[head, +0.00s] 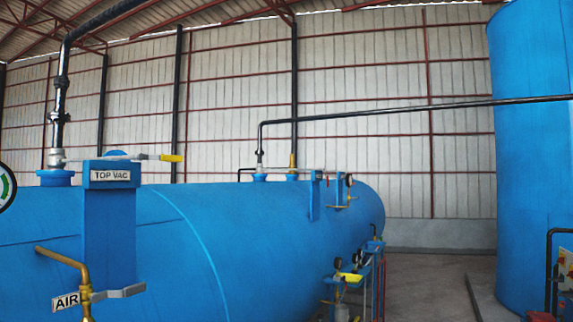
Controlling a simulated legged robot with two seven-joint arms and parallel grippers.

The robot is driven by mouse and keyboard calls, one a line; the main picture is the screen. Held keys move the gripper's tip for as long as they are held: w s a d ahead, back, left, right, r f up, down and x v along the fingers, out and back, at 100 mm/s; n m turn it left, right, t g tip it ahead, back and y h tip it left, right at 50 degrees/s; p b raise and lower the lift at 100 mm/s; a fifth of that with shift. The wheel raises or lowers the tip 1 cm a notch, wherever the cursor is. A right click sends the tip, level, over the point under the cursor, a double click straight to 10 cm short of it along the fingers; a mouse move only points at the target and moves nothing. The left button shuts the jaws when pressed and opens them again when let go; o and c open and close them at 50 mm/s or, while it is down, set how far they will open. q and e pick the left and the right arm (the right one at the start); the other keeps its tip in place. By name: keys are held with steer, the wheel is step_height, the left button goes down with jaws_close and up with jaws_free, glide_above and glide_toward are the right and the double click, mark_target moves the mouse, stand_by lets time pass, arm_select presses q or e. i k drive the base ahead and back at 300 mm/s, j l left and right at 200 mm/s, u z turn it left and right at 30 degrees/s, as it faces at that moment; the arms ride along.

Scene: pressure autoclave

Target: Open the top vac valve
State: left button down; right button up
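The top vac valve (57,158) sits at the foot of a black vertical pipe on the blue tank, at the upper left. Its lever handle (140,157) runs out to the right, roughly level, and ends in a yellow grip (172,158). A "TOP VAC" label (110,175) is fixed on the blue bracket just below the lever. Neither of my grippers shows in the head view.
The blue horizontal tank (260,235) fills the lower middle. A lower grey lever (120,291) with an "AIR" label (66,301) and brass pipe is below the bracket. A gauge (5,190) is cut off at left. A tall blue tank (530,150) stands right; floor (425,285) shows between the tanks.

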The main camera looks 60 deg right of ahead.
mark_target(163, 158)
steer(key=z, duration=1.2)
